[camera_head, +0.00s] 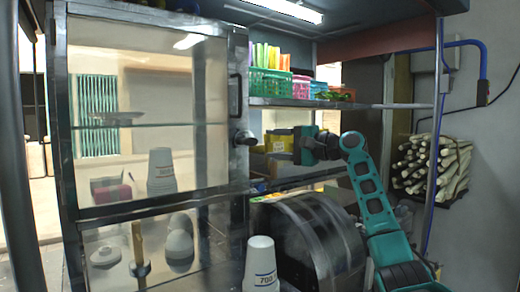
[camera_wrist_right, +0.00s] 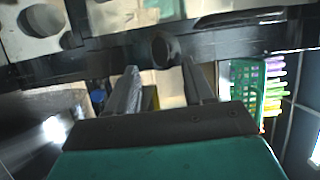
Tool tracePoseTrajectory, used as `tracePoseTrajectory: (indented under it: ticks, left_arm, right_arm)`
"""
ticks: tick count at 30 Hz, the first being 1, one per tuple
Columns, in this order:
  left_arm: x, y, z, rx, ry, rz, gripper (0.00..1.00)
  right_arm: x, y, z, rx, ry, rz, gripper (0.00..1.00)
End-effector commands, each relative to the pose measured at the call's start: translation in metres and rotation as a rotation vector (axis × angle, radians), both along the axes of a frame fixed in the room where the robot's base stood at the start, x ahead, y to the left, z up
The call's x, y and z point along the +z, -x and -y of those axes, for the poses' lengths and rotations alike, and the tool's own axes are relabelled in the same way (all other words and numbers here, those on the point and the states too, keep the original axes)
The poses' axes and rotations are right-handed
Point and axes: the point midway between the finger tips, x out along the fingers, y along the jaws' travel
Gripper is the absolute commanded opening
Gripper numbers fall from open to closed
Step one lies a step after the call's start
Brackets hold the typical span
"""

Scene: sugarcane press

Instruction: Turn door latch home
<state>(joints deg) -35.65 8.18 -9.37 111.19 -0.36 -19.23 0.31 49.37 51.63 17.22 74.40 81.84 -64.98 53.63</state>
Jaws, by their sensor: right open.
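The door latch is a dark round knob (camera_head: 244,138) on the right-hand frame of the glazed cabinet door (camera_head: 150,207). The door looks closed in the head view. My right gripper (camera_wrist_right: 160,68) comes toward the knob from the right on its teal arm. In the right wrist view its two fingers are apart with nothing between them. The latch knob (camera_wrist_right: 165,48) shows just beyond the fingertips, between their lines; I cannot tell whether they touch it. My left gripper is not in view.
A shelf (camera_head: 340,105) with a green basket (camera_head: 270,83) of coloured items is above my right gripper. Below are a large dark drum (camera_head: 310,240) and a stack of white cups (camera_head: 260,265). Sugarcane stalks (camera_head: 432,165) hang at the right wall.

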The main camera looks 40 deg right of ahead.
Motion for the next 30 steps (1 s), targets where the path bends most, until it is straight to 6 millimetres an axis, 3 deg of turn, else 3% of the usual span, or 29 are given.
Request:
tracePoseTrajectory:
  ticks: [4, 10, 30]
  left_arm:
    - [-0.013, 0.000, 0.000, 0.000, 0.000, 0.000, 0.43]
    - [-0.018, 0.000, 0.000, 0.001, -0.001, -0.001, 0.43]
    - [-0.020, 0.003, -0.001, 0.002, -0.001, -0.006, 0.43]
  right_arm:
    - [-0.003, 0.030, 0.009, -0.002, 0.003, -0.001, 0.52]
    - [-0.001, 0.053, 0.015, -0.001, 0.002, -0.002, 0.52]
    - [0.001, 0.058, 0.016, 0.000, 0.000, -0.001, 0.52]
